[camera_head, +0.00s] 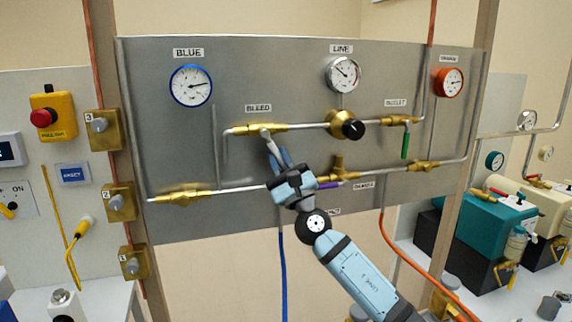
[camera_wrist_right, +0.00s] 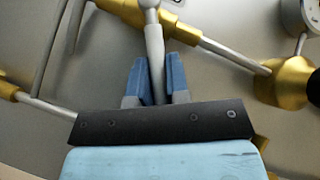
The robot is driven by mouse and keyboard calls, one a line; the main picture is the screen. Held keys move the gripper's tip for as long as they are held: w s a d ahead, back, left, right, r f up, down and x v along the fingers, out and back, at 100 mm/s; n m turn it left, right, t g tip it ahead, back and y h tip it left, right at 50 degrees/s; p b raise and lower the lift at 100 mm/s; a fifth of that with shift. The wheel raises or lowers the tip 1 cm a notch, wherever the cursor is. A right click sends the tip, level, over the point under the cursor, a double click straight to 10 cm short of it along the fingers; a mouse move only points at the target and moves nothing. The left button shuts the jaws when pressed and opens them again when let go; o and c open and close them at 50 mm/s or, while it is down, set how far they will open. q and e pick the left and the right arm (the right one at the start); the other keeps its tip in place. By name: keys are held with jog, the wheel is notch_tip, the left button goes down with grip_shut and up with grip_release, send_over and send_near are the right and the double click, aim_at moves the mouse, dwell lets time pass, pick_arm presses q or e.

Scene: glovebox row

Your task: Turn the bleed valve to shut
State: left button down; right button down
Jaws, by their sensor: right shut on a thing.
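The brass bleed valve (camera_head: 259,129) sits on the upper pipe under the BLEED label (camera_head: 258,107). Its grey lever (camera_head: 268,141) points downward and slightly right, across the pipe. My right gripper (camera_head: 279,158) is shut on this lever from below. In the right wrist view the lever (camera_wrist_right: 154,45) runs down between the two blue fingers (camera_wrist_right: 155,85), and the brass valve body (camera_wrist_right: 190,33) shows behind it. The lever's lower end is hidden by the gripper. My left gripper is not in view.
A black-knobbed brass regulator (camera_head: 346,125) is right of the valve. The green-handled outlet valve (camera_head: 405,140) is further right. A lower pipe (camera_head: 232,190) passes behind my right wrist. Gauges (camera_head: 191,86) sit above on the grey panel (camera_head: 140,80).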

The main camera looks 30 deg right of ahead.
pick_arm(q)
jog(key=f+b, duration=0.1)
jog(key=b, duration=0.2)
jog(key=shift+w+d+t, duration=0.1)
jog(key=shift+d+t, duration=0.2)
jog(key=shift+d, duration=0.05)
pick_arm(e)
jog(key=a+m+h, duration=0.1)
jog(key=m+h, duration=0.3)
jog(key=a+m+g+h, duration=0.1)
jog(key=m+h, duration=0.3)
jog(key=m, duration=0.1)
jog(key=a+f+m+g+h, duration=0.1)
jog(key=m+h, duration=0.4)
jog(key=shift+w+a, duration=0.1)
jog(key=shift+w, duration=0.3)
jog(key=shift+r+h, duration=0.1)
jog(key=shift+h, duration=0.2)
jog(key=c, duration=1.1)
grip_release()
jog(key=shift+a, duration=0.1)
pick_arm(q)
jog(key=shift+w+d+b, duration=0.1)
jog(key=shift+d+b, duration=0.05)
jog(key=shift+b, duration=0.8)
pick_arm(e)
jog(key=v, duration=1.4)
jog(key=shift+r, duration=0.15)
